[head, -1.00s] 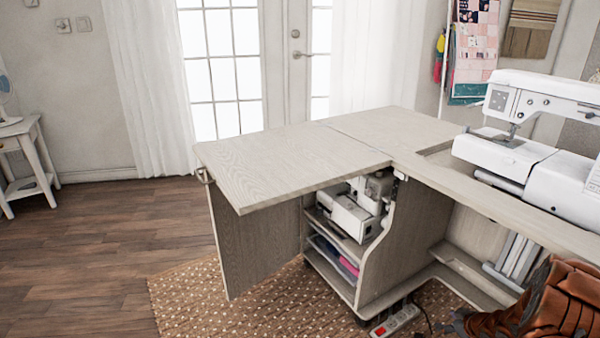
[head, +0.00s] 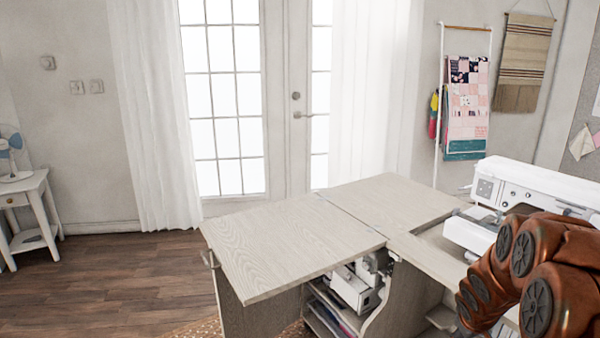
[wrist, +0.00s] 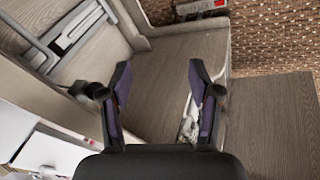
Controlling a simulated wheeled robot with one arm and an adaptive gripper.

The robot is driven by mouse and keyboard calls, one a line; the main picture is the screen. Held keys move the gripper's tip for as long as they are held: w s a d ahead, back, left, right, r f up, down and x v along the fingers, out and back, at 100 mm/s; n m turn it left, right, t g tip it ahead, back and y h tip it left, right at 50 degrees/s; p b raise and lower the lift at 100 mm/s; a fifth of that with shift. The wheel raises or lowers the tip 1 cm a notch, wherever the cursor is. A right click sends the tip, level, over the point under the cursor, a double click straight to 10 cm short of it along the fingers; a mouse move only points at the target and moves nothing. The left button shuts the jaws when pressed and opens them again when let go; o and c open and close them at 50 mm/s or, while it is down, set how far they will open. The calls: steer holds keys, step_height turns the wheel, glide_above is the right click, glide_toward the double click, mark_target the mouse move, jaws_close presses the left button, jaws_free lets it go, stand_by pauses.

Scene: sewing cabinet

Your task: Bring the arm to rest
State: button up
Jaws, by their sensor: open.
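My gripper (wrist: 160,100) shows in the wrist view with its two dark, purple-padded fingers apart and nothing between them. Beyond the fingers are the cabinet's side panel (wrist: 175,70) and lower parts. In the head view my copper-coloured arm is folded at the lower right, in front of the cabinet and partly over the white sewing machine (head: 530,185). The gripper itself is not visible in the head view. The sewing cabinet (head: 290,240) stands with its left leaf extended and its door open.
A second machine (head: 355,285) sits on a shelf inside the cabinet. A power strip (wrist: 200,7) lies near the woven rug (wrist: 270,40). A side table with a fan (head: 15,165) stands at the far left. The wooden floor (head: 110,275) left of the cabinet is clear.

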steer(key=s+a+r+m+g+p, duration=0.1)
steer(key=s+a+r+p, duration=0.3)
steer(key=s+a+r, duration=0.4)
steer(key=s+a+r+m+g+p, duration=0.1)
steer(key=s+a+r+g+p, duration=0.15)
steer(key=s+r+p, duration=0.6)
steer(key=s+a+r+g+y+p, duration=0.1)
steer(key=s+a+r+p, duration=0.1)
steer(key=s+a+r, duration=0.5)
steer(key=s+a+r+g+y+p, duration=0.1)
steer(key=s+a+r+y+p, duration=0.1)
steer(key=s+a+r, duration=0.4)
steer(key=s, duration=0.4)
steer(key=shift+s+a+r+p, duration=0.25)
steer(key=shift+a+r+p, duration=0.05)
steer(key=shift+a+r, duration=0.1)
steer(key=shift+s+g, duration=0.15)
steer(key=shift+g, duration=0.1)
steer(key=shift+c, duration=0.3)
